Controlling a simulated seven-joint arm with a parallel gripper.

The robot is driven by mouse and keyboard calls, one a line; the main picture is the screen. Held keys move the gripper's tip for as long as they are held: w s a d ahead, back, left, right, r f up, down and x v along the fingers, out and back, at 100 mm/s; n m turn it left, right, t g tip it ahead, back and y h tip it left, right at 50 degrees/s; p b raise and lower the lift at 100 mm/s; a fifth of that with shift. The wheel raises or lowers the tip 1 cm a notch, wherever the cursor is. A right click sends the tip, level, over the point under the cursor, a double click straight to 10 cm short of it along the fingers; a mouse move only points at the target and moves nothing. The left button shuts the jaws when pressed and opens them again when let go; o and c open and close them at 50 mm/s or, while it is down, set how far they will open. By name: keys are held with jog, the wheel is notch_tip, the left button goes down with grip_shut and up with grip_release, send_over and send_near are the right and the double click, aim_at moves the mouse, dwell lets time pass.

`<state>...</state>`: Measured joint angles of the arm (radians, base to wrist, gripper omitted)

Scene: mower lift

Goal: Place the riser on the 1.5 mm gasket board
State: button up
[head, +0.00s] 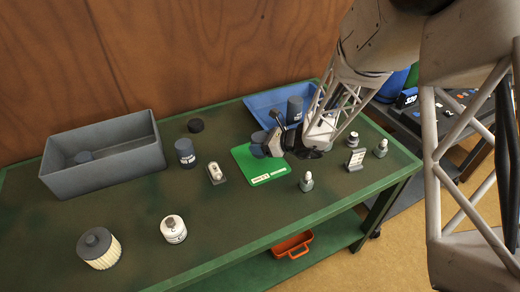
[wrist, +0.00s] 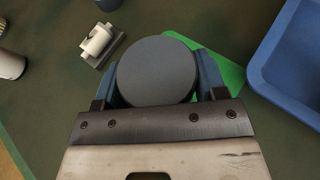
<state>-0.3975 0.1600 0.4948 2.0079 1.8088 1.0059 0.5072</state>
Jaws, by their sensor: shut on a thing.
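My gripper (head: 268,143) is shut on a dark grey-blue round piece, which I take to be the riser (wrist: 155,70). In the wrist view the blue fingers (wrist: 160,82) clasp its two sides, and its flat round top faces the camera. The label is too small to read. The green board (wrist: 232,75) shows partly beside the riser in the wrist view. I cannot tell whether riser and board touch.
A blue tray (head: 262,103) holding a dark cylinder (head: 295,110) stands behind the board. Left are a small metal fitting (head: 216,173), a dark cylinder (head: 185,153) and a grey bin (head: 105,165). The front left bench holds filters (head: 99,249).

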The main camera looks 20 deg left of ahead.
jog(key=shift+w, duration=0.15)
jog(key=shift+f, duration=1.7)
jog(key=shift+f, duration=0.15)
jog(key=o, duration=1.1)
jog(key=shift+c, duration=0.2)
jog(key=shift+v, duration=6)
